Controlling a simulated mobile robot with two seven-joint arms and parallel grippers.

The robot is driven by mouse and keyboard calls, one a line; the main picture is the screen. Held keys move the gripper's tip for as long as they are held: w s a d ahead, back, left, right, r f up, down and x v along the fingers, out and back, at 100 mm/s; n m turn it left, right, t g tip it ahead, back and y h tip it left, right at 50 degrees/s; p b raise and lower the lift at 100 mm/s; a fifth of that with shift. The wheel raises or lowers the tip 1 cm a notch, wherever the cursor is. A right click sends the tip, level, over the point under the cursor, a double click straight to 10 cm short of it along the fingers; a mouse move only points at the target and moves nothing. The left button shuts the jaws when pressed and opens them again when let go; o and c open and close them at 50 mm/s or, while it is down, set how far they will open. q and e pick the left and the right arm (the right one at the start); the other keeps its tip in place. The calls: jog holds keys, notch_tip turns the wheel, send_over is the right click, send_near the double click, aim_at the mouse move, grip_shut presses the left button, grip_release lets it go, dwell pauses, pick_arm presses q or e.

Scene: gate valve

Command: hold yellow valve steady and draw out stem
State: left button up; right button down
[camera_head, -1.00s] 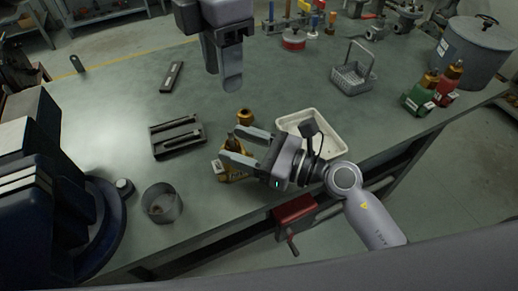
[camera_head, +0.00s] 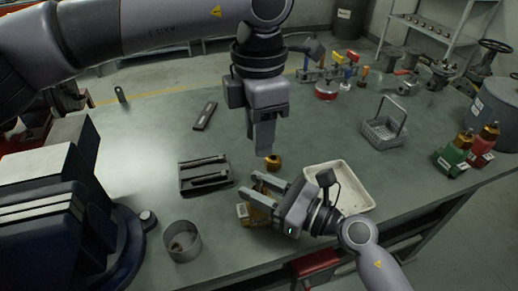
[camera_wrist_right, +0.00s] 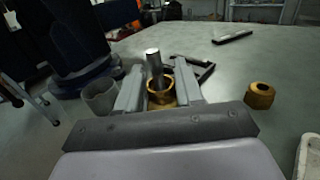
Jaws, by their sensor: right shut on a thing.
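The yellow valve (camera_head: 257,216) stands on the bench, partly hidden by my right gripper. My right gripper (camera_head: 250,186) is shut on the valve body, one finger on each side. In the right wrist view, the valve's brass collar (camera_wrist_right: 161,92) sits between the fingers, with a silver stem (camera_wrist_right: 154,63) standing up out of it. A loose brass nut (camera_head: 273,162) lies on the bench just beyond; it also shows in the right wrist view (camera_wrist_right: 260,95). My left gripper (camera_head: 263,150) points down above and behind the nut, apart from the valve. Its fingers overlap, so their opening is unclear.
A white tray (camera_head: 362,196) lies right of the valve. A dark slotted holder (camera_head: 205,188) and a clear cup (camera_head: 182,242) are on the left. A wire basket (camera_head: 383,135) and green and red valves (camera_head: 452,158) stand farther right.

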aim_at(259, 177)
pick_arm(q)
notch_tip(259, 177, down, 3)
jog(key=shift+r+m, duration=0.1)
jog(key=shift+m, duration=0.4)
jog(key=shift+f, duration=3.25)
jog(key=shift+c, duration=0.3)
grip_shut()
